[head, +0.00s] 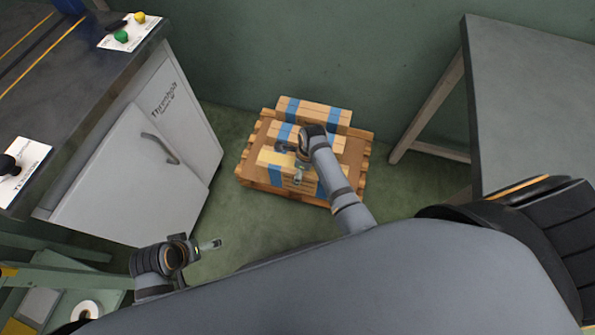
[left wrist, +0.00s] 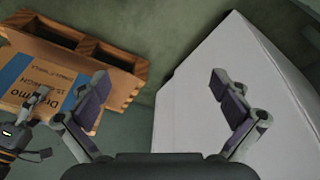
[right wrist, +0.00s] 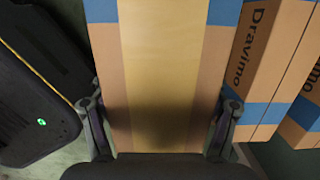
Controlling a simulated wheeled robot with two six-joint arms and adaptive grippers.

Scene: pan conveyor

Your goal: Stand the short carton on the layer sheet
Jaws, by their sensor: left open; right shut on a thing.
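My right gripper (head: 290,162) is shut on a carton, which I take to be the short carton (right wrist: 160,60). It has a pale tape strip and a blue band, and fills the space between the fingers in the right wrist view. In the head view this carton (head: 268,158) is at the front of the pallet, partly hidden by my arm; I cannot tell whether it rests or hangs just above. The brown layer sheet (head: 354,152) shows on the pallet right of the cartons. My left gripper (head: 200,243) is open and empty, left of the pallet, low in the picture.
The wooden pallet (head: 367,165) stands on the green floor. Another carton (head: 318,110) lies at its back, and one (head: 284,133) in the middle. A white cabinet (head: 150,180) stands left and a grey table (head: 530,110) right. Floor between cabinet and pallet is clear.

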